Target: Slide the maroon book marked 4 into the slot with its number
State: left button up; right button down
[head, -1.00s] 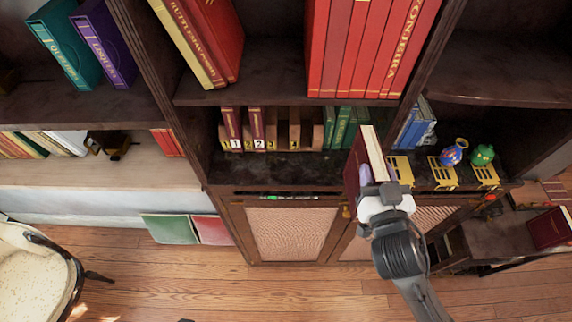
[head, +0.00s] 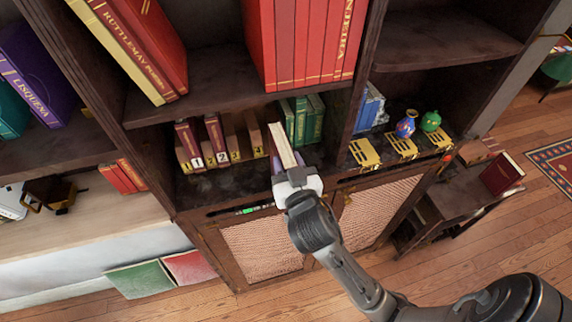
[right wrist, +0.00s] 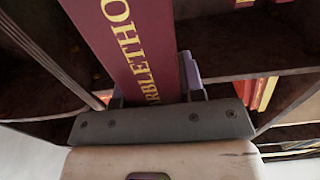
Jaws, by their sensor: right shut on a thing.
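The maroon book (head: 283,144) is held upright by my right gripper (head: 290,171), with its pale page edges up, in front of the shelf. Its spine with gold letters fills the middle of the right wrist view (right wrist: 135,50), between the fingers; its number does not show. The wooden slot rack (head: 232,140) stands on the shelf left of the held book. Its tags 1, 2 and 3 show, and maroon books (head: 214,132) stand at 1 and 2. My left gripper is not in view.
Green books (head: 307,117) stand right behind the held book. A dark upright (head: 353,115) divides the shelf. Beyond it are yellow stands (head: 364,153), a blue vase (head: 406,124) and a green vase (head: 430,121). Large red books (head: 305,45) fill the shelf above.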

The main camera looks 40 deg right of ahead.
aim_at(280, 145)
jog(key=shift+w+r, duration=0.1)
jog(key=shift+r, duration=0.05)
jog(key=shift+p+x, duration=0.3)
jog(key=shift+x, duration=2.5)
jog(key=shift+p, duration=0.35)
